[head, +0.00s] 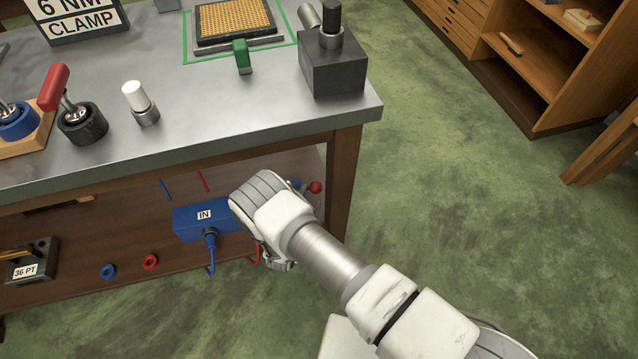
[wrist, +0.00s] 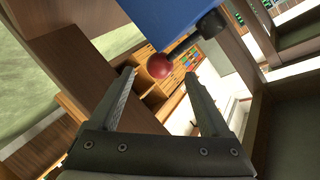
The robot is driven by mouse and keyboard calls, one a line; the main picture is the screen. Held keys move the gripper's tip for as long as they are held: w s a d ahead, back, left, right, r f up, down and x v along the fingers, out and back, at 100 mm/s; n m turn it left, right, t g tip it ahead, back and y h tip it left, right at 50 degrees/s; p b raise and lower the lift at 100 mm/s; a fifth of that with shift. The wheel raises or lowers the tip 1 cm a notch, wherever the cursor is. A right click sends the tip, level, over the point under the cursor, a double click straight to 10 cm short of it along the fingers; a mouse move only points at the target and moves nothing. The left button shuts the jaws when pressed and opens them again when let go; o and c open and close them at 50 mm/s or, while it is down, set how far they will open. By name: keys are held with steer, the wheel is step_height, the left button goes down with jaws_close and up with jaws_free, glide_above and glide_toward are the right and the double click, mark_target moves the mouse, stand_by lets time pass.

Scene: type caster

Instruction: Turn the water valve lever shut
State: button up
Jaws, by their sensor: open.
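The blue valve box (head: 200,220), labelled IN, sits on the lower shelf under the bench; its right part is hidden behind my arm. A red ball knob (head: 315,187), which looks like the end of the lever, shows just right of my wrist. In the wrist view the blue box (wrist: 172,18) is at the top, with the red knob (wrist: 159,66) below it and a dark fitting (wrist: 211,24) beside it. My gripper (wrist: 160,76) is open and empty. The knob appears between and just beyond its fingertips; contact cannot be told.
The metal bench top (head: 210,130) overhangs the wooden lower shelf (head: 130,281). A bench leg (head: 342,182) stands close right of the knob. Blue (head: 108,271) and red (head: 150,261) rings lie on the shelf. Green floor (head: 470,210) is clear to the right.

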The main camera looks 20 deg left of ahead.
mark_target(318, 184)
steer(key=b+x, duration=0.2)
steer(key=x, duration=0.6)
steer(key=shift+f, duration=0.15)
steer(key=shift+w, duration=0.6)
jaws_close()
